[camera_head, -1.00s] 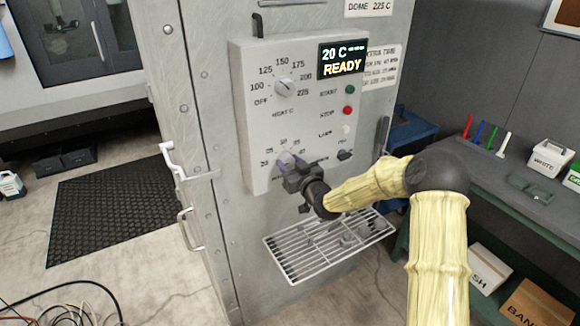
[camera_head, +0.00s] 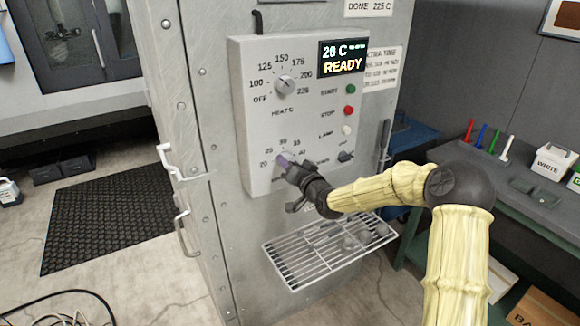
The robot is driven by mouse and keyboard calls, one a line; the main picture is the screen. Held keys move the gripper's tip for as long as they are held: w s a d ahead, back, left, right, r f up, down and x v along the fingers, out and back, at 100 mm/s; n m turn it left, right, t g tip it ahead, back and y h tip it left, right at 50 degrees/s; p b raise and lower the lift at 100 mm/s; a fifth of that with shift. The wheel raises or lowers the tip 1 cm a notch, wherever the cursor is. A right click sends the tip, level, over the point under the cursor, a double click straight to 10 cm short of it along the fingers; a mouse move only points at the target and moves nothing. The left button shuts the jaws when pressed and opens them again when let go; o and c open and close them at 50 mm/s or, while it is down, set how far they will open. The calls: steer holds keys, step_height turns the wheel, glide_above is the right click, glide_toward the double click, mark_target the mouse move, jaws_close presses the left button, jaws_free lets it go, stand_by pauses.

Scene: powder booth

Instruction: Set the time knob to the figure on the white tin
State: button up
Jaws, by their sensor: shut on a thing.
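The time knob (camera_head: 282,158) sits low on the grey control panel (camera_head: 250,120), inside a dial marked 20, 25, 30, 35 and 40. My gripper (camera_head: 289,164) is shut on this knob, coming from the lower right. The fingers cover most of the knob, so I cannot tell which figure it points at. The white tin (camera_head: 553,161), lettered WHITE, stands on the bench at the right. I cannot read a figure on it.
The temperature knob (camera_head: 285,85) is above, and the display (camera_head: 342,58) reads 20 C and READY. Green, red and white buttons and a small switch (camera_head: 346,156) lie right of the dials. A wire rack (camera_head: 290,265) juts out below my gripper.

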steer(key=shift+d, duration=0.1)
stand_by(0.3)
steer(key=o, duration=1)
steer(key=shift+c, duration=0.2)
steer(key=shift+s, duration=0.1)
steer(key=b+v, duration=0.3)
steer(key=v, duration=1.4)
steer(key=shift+d, duration=0.1)
